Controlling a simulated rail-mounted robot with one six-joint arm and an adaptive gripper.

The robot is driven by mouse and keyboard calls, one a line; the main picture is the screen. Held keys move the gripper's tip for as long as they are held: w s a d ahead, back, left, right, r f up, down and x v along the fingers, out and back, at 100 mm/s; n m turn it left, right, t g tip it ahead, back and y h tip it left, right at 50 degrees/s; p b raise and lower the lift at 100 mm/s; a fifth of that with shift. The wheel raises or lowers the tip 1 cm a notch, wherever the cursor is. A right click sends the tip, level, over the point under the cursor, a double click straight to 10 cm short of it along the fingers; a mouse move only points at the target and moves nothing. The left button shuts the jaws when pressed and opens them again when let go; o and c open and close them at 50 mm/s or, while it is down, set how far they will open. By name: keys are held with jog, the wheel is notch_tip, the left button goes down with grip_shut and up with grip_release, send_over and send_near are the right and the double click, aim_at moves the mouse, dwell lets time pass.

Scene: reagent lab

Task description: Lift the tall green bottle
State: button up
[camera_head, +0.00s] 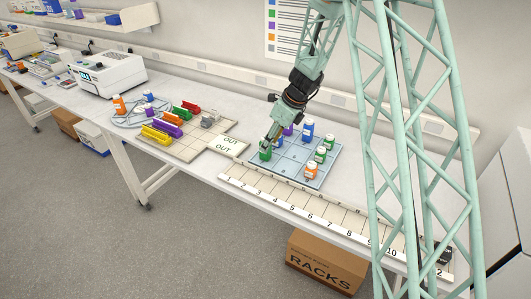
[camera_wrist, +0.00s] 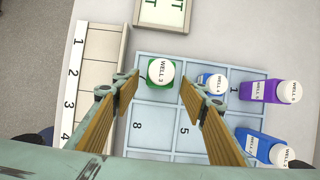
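A green bottle (camera_wrist: 153,83) with a white cap reading "WELL 3" stands upright in a corner cell of the blue gridded tray (camera_wrist: 150,138). In the wrist view my gripper (camera_wrist: 158,82) is open, with one finger on each side of this bottle and a visible gap on both sides. In the head view my gripper (camera_head: 267,145) is low over the green bottle (camera_head: 265,155) and partly hides it. Two other green bottles, a nearer one (camera_head: 320,156) and a farther one (camera_head: 328,144), stand at the tray's right side.
A small blue bottle (camera_wrist: 212,84) stands just right of my right finger. A purple bottle (camera_wrist: 262,91), a larger blue bottle (camera_wrist: 262,147) and an orange bottle (camera_head: 310,171) share the tray. A numbered rack (camera_head: 290,200) runs along the front; an OUT card (camera_head: 228,145) lies left.

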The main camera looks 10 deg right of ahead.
jog(key=shift+b+x, duration=0.35)
jog(key=shift+x, duration=2.25)
jog(key=shift+c, duration=0.8)
jog(key=c, duration=0.8)
